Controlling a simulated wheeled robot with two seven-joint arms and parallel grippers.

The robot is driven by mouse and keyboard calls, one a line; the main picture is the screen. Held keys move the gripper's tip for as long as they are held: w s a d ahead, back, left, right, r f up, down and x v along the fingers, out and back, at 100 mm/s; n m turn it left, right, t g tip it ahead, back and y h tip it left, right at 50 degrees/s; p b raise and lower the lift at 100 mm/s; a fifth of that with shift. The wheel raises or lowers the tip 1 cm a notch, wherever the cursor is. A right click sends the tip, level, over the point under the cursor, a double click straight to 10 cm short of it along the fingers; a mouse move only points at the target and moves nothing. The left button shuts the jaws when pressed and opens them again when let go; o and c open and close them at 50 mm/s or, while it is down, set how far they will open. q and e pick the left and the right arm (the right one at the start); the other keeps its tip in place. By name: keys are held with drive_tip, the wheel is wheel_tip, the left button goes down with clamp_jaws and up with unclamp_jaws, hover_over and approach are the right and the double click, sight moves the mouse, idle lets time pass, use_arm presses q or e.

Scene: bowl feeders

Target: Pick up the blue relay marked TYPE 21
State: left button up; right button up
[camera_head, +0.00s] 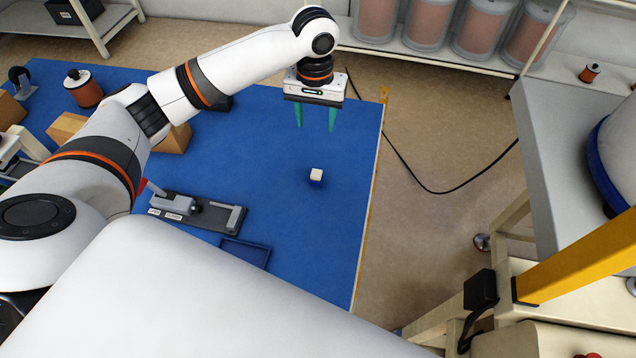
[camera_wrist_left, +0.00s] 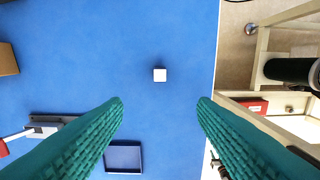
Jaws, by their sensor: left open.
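My left gripper (camera_head: 315,130) is open and empty, pointing down above the mat, higher than the relay and farther back in the head view. Its green fingers (camera_wrist_left: 160,100) are wide apart in the left wrist view. My right gripper does not show.
A grey clamp fixture (camera_head: 200,212) and a shallow blue tray (camera_head: 245,252) lie nearer on the mat (camera_head: 290,225). Orange-and-black spool (camera_head: 84,90) and cardboard boxes (camera_head: 66,128) stand at the left. The mat around the relay is clear. A yellow bar (camera_head: 575,262) crosses at the right.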

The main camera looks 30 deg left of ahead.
use_arm(q)
wheel_tip(320, 180, down, 9)
drive_tip(key=b, duration=0.7)
hover_over(316, 173)
wheel_tip(316, 173, down, 6)
drive_tip(key=shift+w+f, duration=0.15)
drive_tip(key=shift+f, duration=0.1)
drive_tip(key=shift+f+p, duration=0.3)
drive_tip(key=shift+f, duration=2.4)
drive_tip(key=c, duration=1.1)
